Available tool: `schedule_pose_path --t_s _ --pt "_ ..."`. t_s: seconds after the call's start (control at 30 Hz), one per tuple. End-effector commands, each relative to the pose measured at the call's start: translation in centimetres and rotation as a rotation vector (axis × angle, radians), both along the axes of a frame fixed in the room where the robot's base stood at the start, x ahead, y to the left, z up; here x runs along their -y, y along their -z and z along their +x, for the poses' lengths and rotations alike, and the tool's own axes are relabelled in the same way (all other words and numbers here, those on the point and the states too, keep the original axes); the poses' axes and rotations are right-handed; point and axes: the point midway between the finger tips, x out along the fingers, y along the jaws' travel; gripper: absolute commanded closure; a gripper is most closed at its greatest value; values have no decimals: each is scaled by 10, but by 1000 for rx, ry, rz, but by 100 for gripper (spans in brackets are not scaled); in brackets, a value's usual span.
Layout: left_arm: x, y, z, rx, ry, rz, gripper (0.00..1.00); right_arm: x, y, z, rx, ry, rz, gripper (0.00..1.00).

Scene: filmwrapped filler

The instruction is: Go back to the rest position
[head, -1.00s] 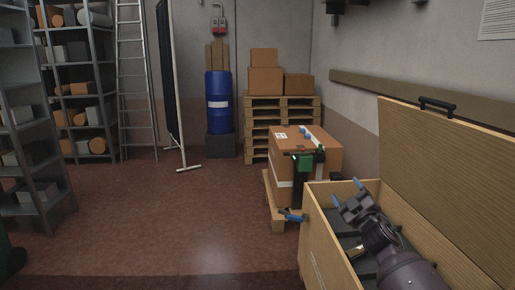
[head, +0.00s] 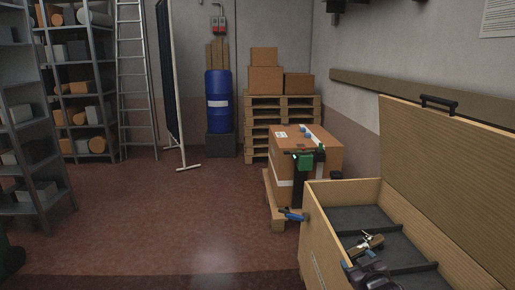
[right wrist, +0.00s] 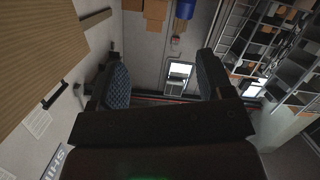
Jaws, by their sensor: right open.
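My right gripper (head: 358,264) is low over the open wooden crate (head: 318,235) at the bottom right of the head view, partly cut off by the frame. In the right wrist view its two blue-padded fingers (right wrist: 163,84) stand wide apart with nothing between them. A small tan and silvery item (head: 369,242) lies in the crate just beyond the gripper; I cannot tell what it is. My left gripper is not in view.
The crate's raised lid (head: 450,170) stands on the right. A strapped carton (head: 325,158) sits on a pallet behind the crate. Stacked pallets (head: 282,115), a blue drum (head: 218,100) and shelves (head: 40,170) stand farther off. The red floor at centre left is clear.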

Motion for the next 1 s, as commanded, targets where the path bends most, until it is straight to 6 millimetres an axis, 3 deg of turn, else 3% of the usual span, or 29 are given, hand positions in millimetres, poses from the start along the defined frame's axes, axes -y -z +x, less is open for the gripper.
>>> schedule_pose_path --t_s 0.03,0.1,0.4,0.7,0.83,1.0 --pt "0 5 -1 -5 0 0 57 -1 24 -21 -28 3 12 27" --pt "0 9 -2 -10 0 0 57 -2 48 -50 -59 6 28 27" --pt "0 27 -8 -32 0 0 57 -8 123 -177 -184 40 101 27" --pt "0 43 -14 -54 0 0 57 -13 156 -299 -297 102 169 27" --pt "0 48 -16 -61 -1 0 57 -14 159 -336 -330 127 189 27" --pt "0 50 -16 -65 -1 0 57 -15 158 -360 -351 146 201 27"
